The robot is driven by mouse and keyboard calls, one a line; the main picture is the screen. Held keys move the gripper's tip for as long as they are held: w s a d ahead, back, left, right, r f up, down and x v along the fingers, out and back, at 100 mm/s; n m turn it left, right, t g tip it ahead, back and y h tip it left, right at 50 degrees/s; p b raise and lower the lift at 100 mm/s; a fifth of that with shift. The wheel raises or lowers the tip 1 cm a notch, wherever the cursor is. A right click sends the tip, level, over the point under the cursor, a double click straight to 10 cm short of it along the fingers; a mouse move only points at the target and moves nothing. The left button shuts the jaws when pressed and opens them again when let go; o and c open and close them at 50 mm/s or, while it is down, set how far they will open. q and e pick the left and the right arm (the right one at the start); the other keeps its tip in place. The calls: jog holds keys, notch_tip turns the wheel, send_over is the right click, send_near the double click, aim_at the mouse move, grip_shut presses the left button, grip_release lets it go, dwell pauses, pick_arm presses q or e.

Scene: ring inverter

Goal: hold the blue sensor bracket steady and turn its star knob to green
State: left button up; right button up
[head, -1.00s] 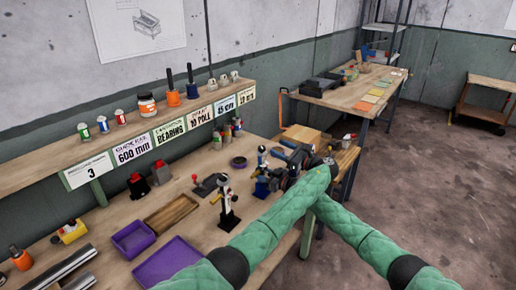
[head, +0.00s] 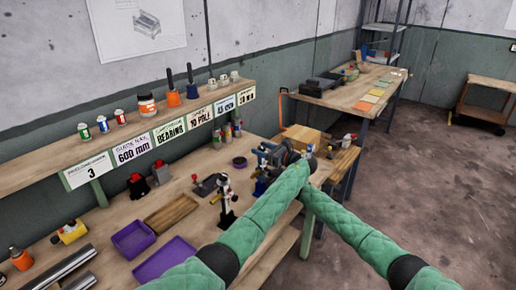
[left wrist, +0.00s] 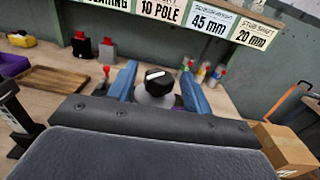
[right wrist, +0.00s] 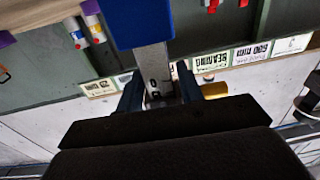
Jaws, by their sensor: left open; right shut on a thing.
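The blue sensor bracket (head: 261,187) stands on the bench, partly behind my left arm in the head view. In the right wrist view its blue block (right wrist: 140,22) and grey post (right wrist: 153,62) show upside down. My right gripper (right wrist: 158,92) is shut on the post; in the head view it is largely hidden. My left gripper (head: 265,153) is open at the bracket's top. In the left wrist view its fingers stand on either side of the black knob (left wrist: 158,78), which has a white mark. I cannot tell whether they touch it. No green mark is visible there.
A black stand (head: 227,204) stands left of the bracket. Purple trays (head: 133,238) and a wooden tray (head: 171,214) lie farther left. Several bottles (head: 227,131) stand behind, below the labelled shelf (head: 150,115). A cardboard box (head: 303,138) sits to the right.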

pick_arm(q)
jog(key=shift+x, duration=1.2)
jog(key=shift+c, duration=0.2)
jog(key=c, duration=0.9)
jog(key=shift+t, duration=0.3)
jog(key=shift+c, duration=0.2)
jog(key=m+t+h, duration=0.1)
jog(key=m+h, duration=0.1)
jog(key=m+t+h, duration=0.3)
jog(key=t+h, duration=0.1)
jog(key=shift+w+d+m+h, duration=0.25)
jog(key=shift+w+m+h, duration=0.05)
jog(key=shift+m+h, duration=0.1)
jog(key=m+h, duration=0.1)
jog(key=h, duration=0.1)
jog(key=m+t+h, duration=0.1)
jog(key=h, duration=0.1)
jog(key=m+t+h, duration=0.1)
jog(key=m+h, duration=0.1)
jog(key=shift+w+d, duration=0.15)
jog(key=shift+d, duration=0.15)
jog(key=shift+d+m+h, duration=0.1)
jog(key=shift+m+h, duration=0.45)
jog(key=shift+h, duration=0.4)
jog(key=shift+d+m+h, duration=0.15)
jog(key=shift+m+h, duration=0.4)
jog(key=shift+h, duration=0.4)
